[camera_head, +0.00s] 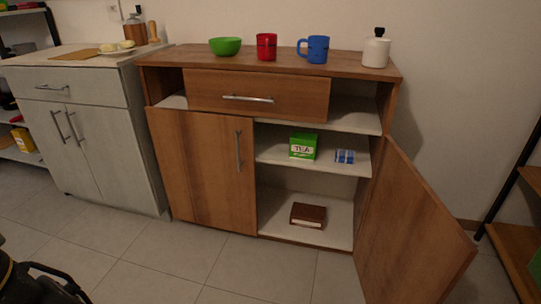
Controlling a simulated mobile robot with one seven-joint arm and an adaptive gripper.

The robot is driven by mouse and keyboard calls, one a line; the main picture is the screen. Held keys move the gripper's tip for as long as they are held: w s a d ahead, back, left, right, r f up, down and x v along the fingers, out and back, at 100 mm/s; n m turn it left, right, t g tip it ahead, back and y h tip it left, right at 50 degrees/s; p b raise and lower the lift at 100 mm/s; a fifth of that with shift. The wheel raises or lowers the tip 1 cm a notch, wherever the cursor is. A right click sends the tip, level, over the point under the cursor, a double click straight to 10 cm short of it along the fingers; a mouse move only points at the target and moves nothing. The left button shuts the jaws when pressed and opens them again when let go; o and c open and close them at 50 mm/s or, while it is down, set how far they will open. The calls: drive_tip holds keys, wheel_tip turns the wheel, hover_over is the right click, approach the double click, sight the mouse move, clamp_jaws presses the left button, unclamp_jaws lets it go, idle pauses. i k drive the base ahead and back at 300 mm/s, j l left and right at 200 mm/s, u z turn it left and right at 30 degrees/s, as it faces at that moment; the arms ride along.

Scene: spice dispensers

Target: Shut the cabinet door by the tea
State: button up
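The cabinet door (410,232) on the right side of the wooden cabinet (160,85) stands wide open. It swings out toward me and to the right, hinged at the cabinet's right edge. A green tea box (303,146) stands on the shelf inside the open compartment. The left cabinet door (203,170) is shut and has a vertical metal handle. My gripper (62,283) seems to be the dark shape at the bottom left corner, far from the open door. Its fingers are too dark and cut off to judge.
A blue-and-white box (345,156) sits beside the tea, and a brown box (308,215) lies below. A shelf rack (512,215) stands at the right. Tiled floor (235,270) in front is clear.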

sight(410, 249)
drive_tip(key=k+l+z, duration=0.15)
drive_tip(key=l+z, duration=0.2)
drive_tip(key=k+l+z, duration=0.1)
drive_tip(key=l+z, duration=0.25)
drive_tip(key=l, duration=0.15)
drive_tip(key=l+z, duration=0.35)
drive_tip(key=k+l, duration=0.05)
drive_tip(key=l, duration=0.05)
